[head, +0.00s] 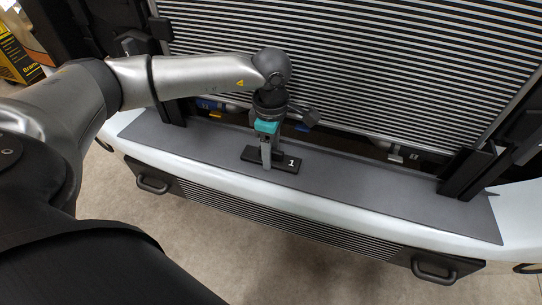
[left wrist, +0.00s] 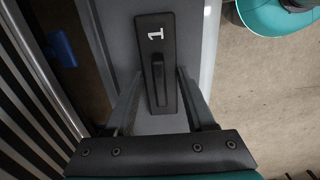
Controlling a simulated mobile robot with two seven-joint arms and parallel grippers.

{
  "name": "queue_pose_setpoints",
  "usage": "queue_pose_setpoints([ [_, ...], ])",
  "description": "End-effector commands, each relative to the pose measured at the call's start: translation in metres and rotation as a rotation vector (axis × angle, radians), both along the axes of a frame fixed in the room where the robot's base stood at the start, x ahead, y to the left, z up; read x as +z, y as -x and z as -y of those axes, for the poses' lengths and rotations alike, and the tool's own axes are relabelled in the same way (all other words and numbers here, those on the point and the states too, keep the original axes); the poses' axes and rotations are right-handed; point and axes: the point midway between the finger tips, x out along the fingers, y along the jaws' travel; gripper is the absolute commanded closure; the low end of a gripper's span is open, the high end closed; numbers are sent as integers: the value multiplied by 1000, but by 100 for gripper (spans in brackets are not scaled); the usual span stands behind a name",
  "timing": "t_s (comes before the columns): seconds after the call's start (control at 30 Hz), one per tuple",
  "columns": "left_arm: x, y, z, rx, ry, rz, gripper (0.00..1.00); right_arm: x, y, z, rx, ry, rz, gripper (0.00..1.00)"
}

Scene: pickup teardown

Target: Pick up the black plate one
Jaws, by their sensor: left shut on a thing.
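The black plate one (head: 288,163) lies flat on the grey ledge, with a white "1" at its right end. In the left wrist view the same plate (left wrist: 146,52) shows a raised bar handle along its middle. My left gripper (head: 266,157) points down onto the plate from above, with its fingers on either side of the handle, shut on it. The left wrist view shows these fingers (left wrist: 160,78) flanking the bar. The plate appears to rest on the ledge; any small gap beneath is not visible. My right gripper is not in view.
The grey ledge (head: 390,192) runs along a white bumper (head: 320,208) and is clear to the right. A ribbed radiator (head: 370,60) stands behind it, with black posts at both sides. Blue parts (head: 212,104) sit in the gap behind. A teal round thing (left wrist: 270,15) shows over the floor.

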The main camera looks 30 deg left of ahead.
Motion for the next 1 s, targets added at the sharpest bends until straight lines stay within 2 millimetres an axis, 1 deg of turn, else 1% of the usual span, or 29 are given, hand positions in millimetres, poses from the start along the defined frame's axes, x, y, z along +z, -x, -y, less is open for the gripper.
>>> queue_pose_setpoints([
  [0.03,0,0,0,0,0,0,70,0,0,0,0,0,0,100],
  [0.07,0,0,0,0,0,0,73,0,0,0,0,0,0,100],
  [0.3,0,0,0,0,0,0,100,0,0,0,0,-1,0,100],
  [0.63,1,0,0,0,0,1,100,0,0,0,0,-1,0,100],
  [0.77,6,0,0,1,1,2,100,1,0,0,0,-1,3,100],
  [0.83,11,-1,0,1,1,2,100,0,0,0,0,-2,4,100],
  [0.9,18,-1,0,1,1,2,100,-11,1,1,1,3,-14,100],
  [0.97,27,-1,0,1,0,3,100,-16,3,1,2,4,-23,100],
  [1.0,34,-1,0,1,1,4,100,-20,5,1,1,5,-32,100],
])
